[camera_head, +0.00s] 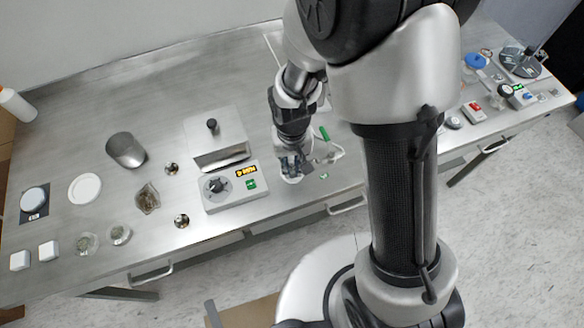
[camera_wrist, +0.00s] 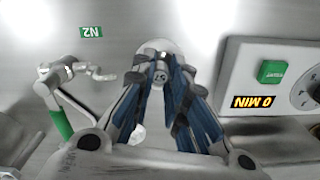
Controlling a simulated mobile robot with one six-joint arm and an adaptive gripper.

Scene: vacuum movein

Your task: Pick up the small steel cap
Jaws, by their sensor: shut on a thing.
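My gripper (camera_head: 291,164) is low over the steel bench, just right of the timer box. In the wrist view my gripper (camera_wrist: 162,76) has its blue-padded fingers closed in on a small metallic piece, which looks like the small steel cap (camera_wrist: 161,72). A pale round shape (camera_wrist: 157,47) shows behind the fingertips; I cannot tell whether it is part of the cap or lies under it. In the head view the fingers mostly hide the held piece.
The timer box (camera_head: 215,204) reads 0 MIN and stands close left of my gripper. A green-handled valve (camera_wrist: 60,122) is close on the other side, by an N2 label (camera_wrist: 91,31). A steel cup (camera_head: 126,150), a white dish (camera_head: 84,188) and glass dishes (camera_head: 120,234) stand farther left.

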